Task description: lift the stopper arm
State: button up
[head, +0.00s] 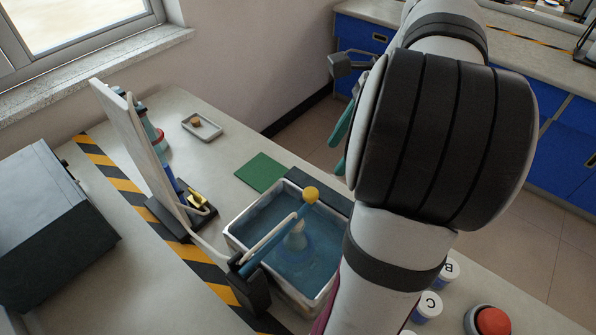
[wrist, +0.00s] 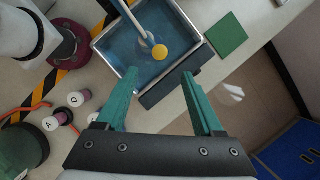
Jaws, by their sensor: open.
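The stopper arm (head: 270,240) is a blue rod with a yellow ball (head: 311,195) on its end. It slopes up from a dark pivot block at the front left, over a metal basin (head: 236,238) of blue water. A pale conical piece (head: 296,238) stands in the water below the rod. In the wrist view the yellow ball (wrist: 160,52) shows at the basin's near side, just beyond my gripper (wrist: 160,74). My gripper's teal fingers are wide apart with nothing between them. In the head view they are partly hidden behind my arm, right of the basin and apart from the ball.
A white upright panel (head: 130,140) stands left of the basin. A green mat (head: 262,172) and small tray (head: 202,128) lie behind. Lettered jars (head: 428,306) and a red button (head: 492,320) are at front right. A dark box (head: 50,225) stands at left.

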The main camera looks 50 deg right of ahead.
aim_at(311, 192)
jog(key=x, duration=1.1)
jog(key=shift+c, duration=0.2)
grip_shut()
dwell(0.8)
